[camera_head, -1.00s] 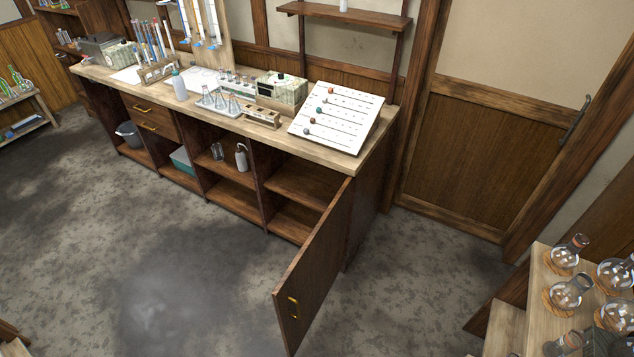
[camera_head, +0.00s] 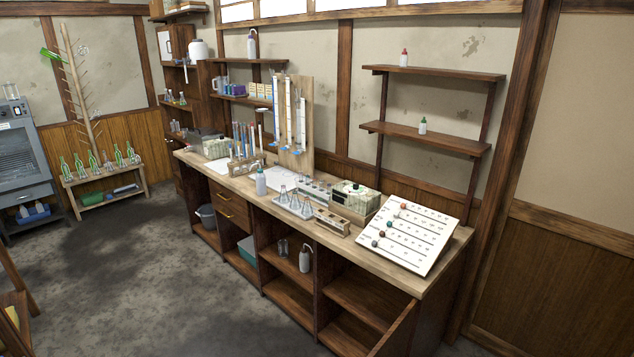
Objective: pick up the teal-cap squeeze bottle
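A white bottle with a small green or teal cap (camera_head: 423,127) stands upright on the lower wall shelf at the right; its cap shade is too small to tell surely. Another small white bottle with a red cap (camera_head: 404,59) stands on the upper right shelf. Neither of my grippers is in view.
The long wooden bench (camera_head: 405,277) carries a flask tray (camera_head: 295,207), boxes and a tilted white board (camera_head: 407,236). A cabinet door (camera_head: 396,333) stands open at the right front. A wash bottle (camera_head: 305,260) stands in an open compartment. The floor at left (camera_head: 150,290) is clear.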

